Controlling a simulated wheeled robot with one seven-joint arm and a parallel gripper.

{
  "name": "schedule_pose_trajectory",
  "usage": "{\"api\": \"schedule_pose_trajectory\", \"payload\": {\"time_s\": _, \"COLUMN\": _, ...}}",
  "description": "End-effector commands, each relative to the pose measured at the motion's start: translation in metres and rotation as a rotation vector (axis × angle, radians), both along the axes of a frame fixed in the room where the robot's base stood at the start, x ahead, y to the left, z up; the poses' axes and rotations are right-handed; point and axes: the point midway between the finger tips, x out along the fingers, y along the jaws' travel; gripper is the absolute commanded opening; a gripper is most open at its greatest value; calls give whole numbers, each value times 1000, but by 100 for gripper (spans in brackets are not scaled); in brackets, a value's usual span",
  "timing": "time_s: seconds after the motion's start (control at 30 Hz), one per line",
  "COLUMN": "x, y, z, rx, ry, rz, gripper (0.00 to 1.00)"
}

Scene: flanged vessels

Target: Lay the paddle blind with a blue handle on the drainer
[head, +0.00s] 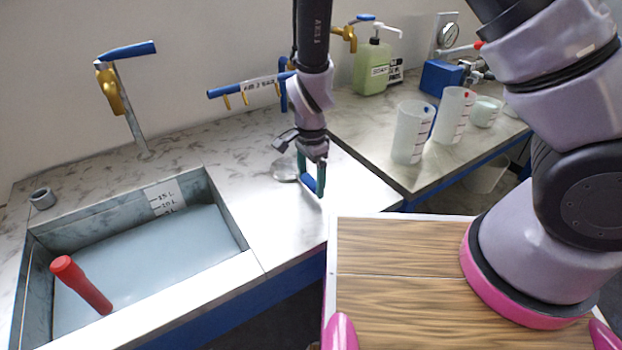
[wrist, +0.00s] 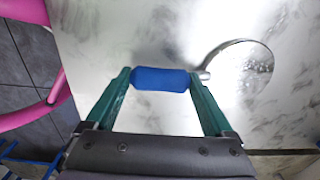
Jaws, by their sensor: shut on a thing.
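My gripper (head: 312,188) is shut on the blue handle (wrist: 161,79) of the paddle blind, with a green finger on each side. The handle shows as a small blue piece between the fingers in the head view. The blind's round grey metal disc (wrist: 245,66) extends to the right in the wrist view; in the head view the disc (head: 285,169) is left of my gripper. The blind is over the pale, grey-streaked drainer surface (head: 283,222) right of the sink. I cannot tell whether the disc touches it.
The sink (head: 215,193) holds pale liquid, and a red-handled thing (head: 82,285) stands tilted in it. A grey ring-shaped part (head: 42,198) sits by its left corner. A blue-handled rack (head: 250,87) is on the wall behind. White beakers (head: 412,132) and a green bottle (head: 372,68) stand right.

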Motion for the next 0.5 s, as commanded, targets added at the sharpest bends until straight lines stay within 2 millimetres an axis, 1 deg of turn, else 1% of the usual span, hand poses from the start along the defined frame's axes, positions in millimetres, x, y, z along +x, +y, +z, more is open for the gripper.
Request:
{"api": "schedule_pose_trajectory", "payload": {"time_s": 0.03, "x": 0, "y": 0, "z": -1, "rx": -1, "ry": 1, "rz": 0, "gripper": 91}}
{"api": "schedule_pose_trajectory", "payload": {"time_s": 0.07, "x": 0, "y": 0, "z": -1, "rx": 0, "ry": 0, "rz": 0, "gripper": 100}}
{"api": "schedule_pose_trajectory", "payload": {"time_s": 0.37, "x": 0, "y": 0, "z": 2, "rx": 1, "ry": -1, "rz": 1, "gripper": 100}}
{"api": "schedule_pose_trajectory", "payload": {"time_s": 0.47, "x": 0, "y": 2, "z": 13, "rx": 3, "ry": -2, "rz": 5, "gripper": 100}}
{"api": "schedule_pose_trajectory", "payload": {"time_s": 0.5, "x": 0, "y": 2, "z": 19, "rx": 2, "ry": -3, "rz": 3, "gripper": 100}}
